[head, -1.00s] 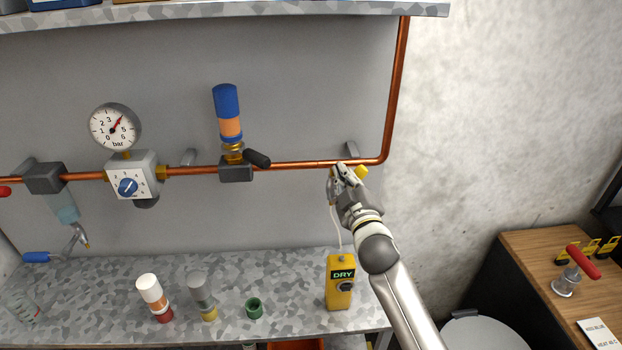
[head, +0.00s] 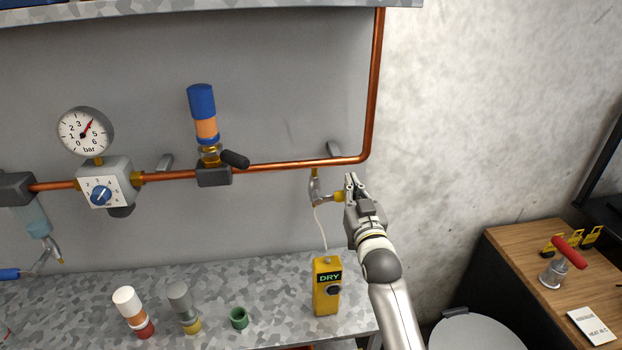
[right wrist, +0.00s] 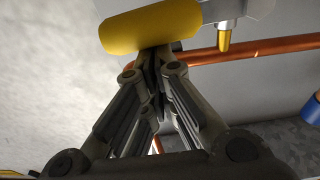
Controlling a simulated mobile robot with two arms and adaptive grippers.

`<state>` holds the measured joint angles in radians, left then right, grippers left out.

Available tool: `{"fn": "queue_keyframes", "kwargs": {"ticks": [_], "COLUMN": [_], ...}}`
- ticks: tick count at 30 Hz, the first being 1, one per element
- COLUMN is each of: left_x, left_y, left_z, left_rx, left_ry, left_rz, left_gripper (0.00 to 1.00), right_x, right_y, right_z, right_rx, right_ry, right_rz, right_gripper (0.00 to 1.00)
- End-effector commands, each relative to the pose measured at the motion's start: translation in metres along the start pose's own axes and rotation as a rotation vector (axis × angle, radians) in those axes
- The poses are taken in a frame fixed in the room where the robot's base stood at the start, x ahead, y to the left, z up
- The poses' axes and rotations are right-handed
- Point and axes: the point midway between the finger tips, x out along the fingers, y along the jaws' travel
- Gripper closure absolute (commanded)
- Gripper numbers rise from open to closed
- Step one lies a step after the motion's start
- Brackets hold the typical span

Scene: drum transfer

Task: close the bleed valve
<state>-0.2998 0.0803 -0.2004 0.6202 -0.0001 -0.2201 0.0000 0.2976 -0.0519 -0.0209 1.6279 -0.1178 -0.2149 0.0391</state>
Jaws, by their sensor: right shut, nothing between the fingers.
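A small metal valve (head: 316,188) with a yellow handle (head: 339,196) hangs under the right end of the copper pipe. The handle points right, toward my right gripper (head: 350,180). That gripper is shut and empty, just right of the handle. In the right wrist view the yellow handle (right wrist: 150,28) lies large across the top, by the shut fingertips (right wrist: 153,60); I cannot tell whether they touch. My left gripper is not in view.
A thin white tube runs from the valve's area to the yellow DRY box (head: 327,288) on the bench. The copper pipe (head: 290,165) passes close above. A gauge (head: 85,132) and a blue-topped fitting (head: 202,105) are left. A wooden table (head: 510,255) stands at right.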

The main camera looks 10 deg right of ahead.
Motion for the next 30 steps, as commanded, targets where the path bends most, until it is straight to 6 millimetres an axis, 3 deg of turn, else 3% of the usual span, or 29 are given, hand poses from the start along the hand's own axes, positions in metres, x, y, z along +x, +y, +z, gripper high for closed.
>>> {"fn": "queue_keyframes", "kwargs": {"ticks": [22,30], "left_x": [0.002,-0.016], "left_y": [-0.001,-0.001], "left_z": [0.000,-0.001], "left_rx": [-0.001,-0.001], "left_ry": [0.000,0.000], "left_rz": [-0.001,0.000], "left_gripper": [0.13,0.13], "right_x": [-0.001,0.008], "right_y": [0.002,0.005], "right_z": [0.006,-0.016], "right_rx": [0.059,0.058], "right_ry": [-0.004,-0.001], "right_rz": [0.007,0.008], "right_gripper": [1.00,1.00]}}
